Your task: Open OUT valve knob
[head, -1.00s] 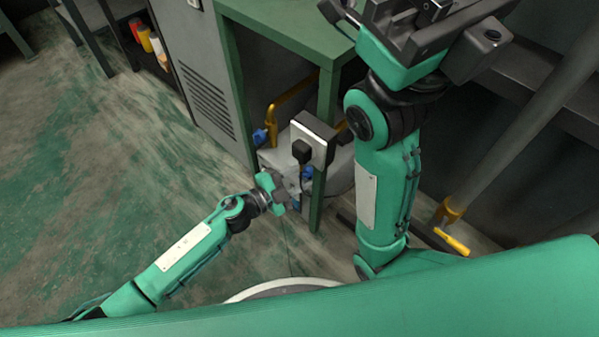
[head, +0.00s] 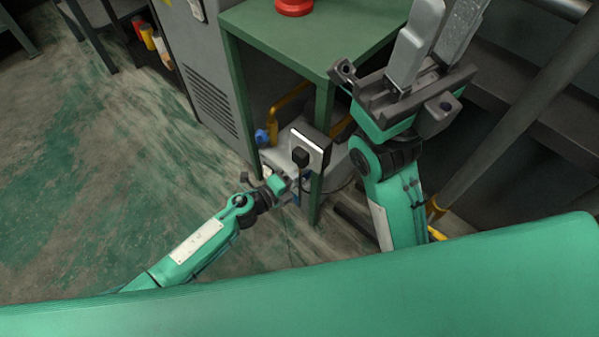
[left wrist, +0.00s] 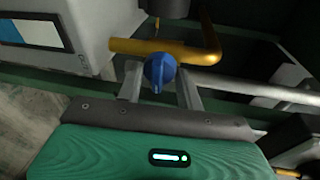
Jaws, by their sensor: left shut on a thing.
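A blue valve knob (left wrist: 160,72) sits by a yellow pipe (left wrist: 190,50) in the left wrist view. My left gripper (left wrist: 160,88) has one finger on each side of this knob and is shut on it. In the head view my left gripper (head: 281,183) is low beside the grey machine (head: 286,158), under the green table; the knob it holds is mostly hidden there. Another blue knob (head: 262,137) shows farther back on the machine.
A green table (head: 310,40) with a red round object (head: 294,6) stands over the machine; its front leg is close to my left gripper. A grey box with a black plug (head: 301,156) is beside that leg. The floor (head: 100,190) at left is clear.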

